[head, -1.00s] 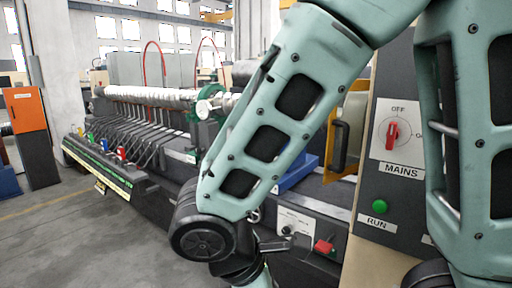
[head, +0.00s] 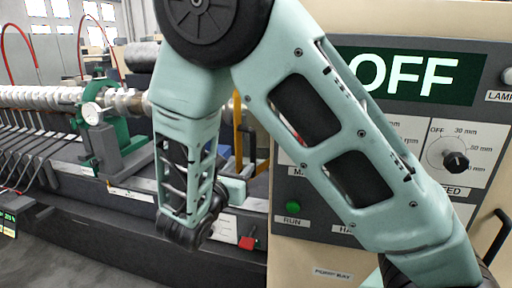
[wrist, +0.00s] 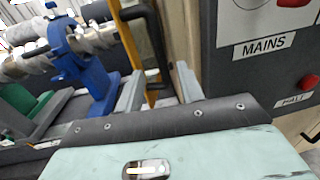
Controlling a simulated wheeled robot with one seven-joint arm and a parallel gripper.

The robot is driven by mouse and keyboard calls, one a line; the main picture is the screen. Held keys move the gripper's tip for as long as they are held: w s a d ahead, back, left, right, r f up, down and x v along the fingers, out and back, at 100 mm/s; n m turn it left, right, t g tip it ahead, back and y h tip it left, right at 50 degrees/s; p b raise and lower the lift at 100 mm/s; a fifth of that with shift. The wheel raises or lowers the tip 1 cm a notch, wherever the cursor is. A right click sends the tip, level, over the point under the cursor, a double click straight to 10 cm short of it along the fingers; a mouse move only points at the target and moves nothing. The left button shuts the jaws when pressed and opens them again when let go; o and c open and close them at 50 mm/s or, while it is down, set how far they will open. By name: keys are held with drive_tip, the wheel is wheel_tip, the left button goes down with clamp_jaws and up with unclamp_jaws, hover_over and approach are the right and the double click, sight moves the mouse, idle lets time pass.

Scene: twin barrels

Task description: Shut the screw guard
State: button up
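The screw guard shows in the wrist view as a yellow edge (wrist: 130,48) with a black bar handle (wrist: 157,45), standing ahead of my gripper (wrist: 158,78). My gripper's two grey fingers are apart, with nothing held between them. The handle's lower end shows in the gap between the fingers; I cannot tell whether they touch it. In the head view only a strip of the yellow guard (head: 238,125) shows behind my arm, which hides much of it. My fingers cannot be made out there.
A control cabinet with an OFF display (head: 412,73) and a green RUN button (head: 293,206) stands right. A blue support (wrist: 90,70) and green support (head: 103,140) stand left. A red knob (head: 249,243) is low in front.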

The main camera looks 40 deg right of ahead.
sight(252, 155)
drive_tip(key=p+x, duration=0.3)
drive_tip(key=x, duration=0.8)
drive_tip(key=shift+w+d, duration=0.2)
clamp_jaws()
